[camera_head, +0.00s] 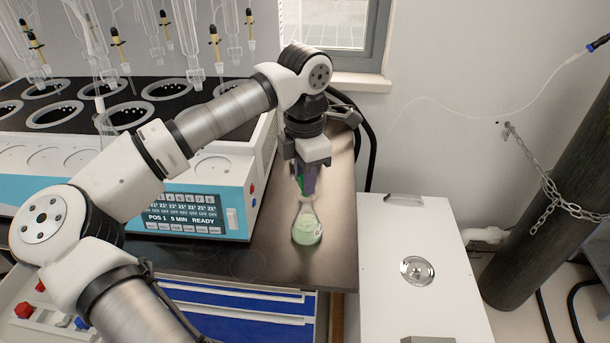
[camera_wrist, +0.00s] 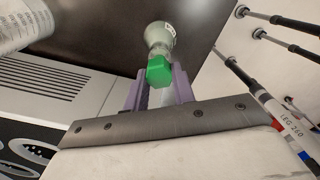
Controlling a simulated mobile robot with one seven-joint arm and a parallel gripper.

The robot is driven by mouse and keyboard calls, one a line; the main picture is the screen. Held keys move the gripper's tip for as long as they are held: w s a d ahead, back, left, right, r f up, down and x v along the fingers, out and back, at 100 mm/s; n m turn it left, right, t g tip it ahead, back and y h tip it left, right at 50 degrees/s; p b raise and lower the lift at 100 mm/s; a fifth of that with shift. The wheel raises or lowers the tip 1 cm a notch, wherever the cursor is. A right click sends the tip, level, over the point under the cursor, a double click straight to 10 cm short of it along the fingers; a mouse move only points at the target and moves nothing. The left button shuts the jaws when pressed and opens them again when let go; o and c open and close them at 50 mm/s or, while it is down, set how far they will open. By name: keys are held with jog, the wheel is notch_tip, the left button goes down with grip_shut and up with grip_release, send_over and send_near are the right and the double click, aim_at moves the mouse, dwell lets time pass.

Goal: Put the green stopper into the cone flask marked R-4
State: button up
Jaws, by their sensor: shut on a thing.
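A cone flask (camera_head: 307,226) with pale green contents stands upright on the dark bench top, right of the distiller. Its label is too small to read in either view. The green stopper (camera_wrist: 159,71) is between the purple fingers of my gripper (camera_wrist: 161,90), which is shut on it. In the head view my gripper (camera_head: 306,180) points down right above the flask's neck, and only a sliver of green shows. In the wrist view the flask (camera_wrist: 159,38) lies just beyond the stopper, roughly in line with it. I cannot tell whether the stopper touches the neck.
The distiller (camera_head: 195,208) with its lit panel stands close on the left. A white cabinet (camera_head: 415,250) with a round metal fitting is to the right of the bench. A dark cylinder (camera_head: 550,200) with a chain stands farther right. Bare bench (camera_head: 338,200) shows beside the flask.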

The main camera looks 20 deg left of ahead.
jog(key=shift+f+b, duration=1.15)
jog(key=shift+f, duration=0.2)
dwell(0.5)
jog(key=o, duration=1)
notch_tip(320, 180, up, 14)
jog(key=shift+b, duration=0.45)
jog(key=shift+f, duration=0.15)
